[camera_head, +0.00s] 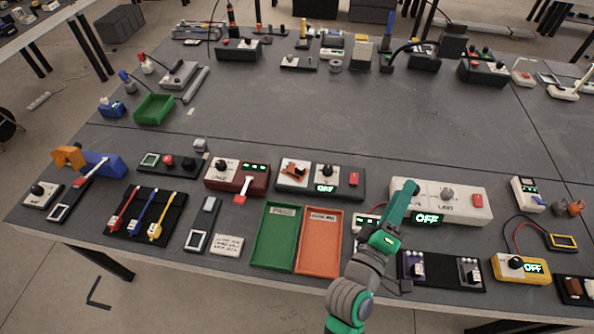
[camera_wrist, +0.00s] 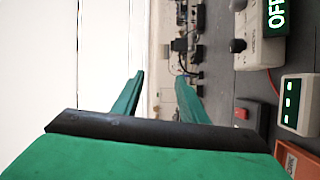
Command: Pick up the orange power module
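My gripper (camera_head: 408,190) is right of this panel, in front of the white panel with a green OFF display. In the wrist view, my gripper (camera_wrist: 160,78) has its two green fingers apart with nothing between them. The orange piece cannot be made out in the wrist view.
A green tray (camera_head: 258,262) and an orange tray (camera_head: 336,268) lie at the front middle. The white panel (camera_head: 462,214) is beside my gripper. A red device (camera_head: 258,188) stands left of the black panel. The table's centre is clear.

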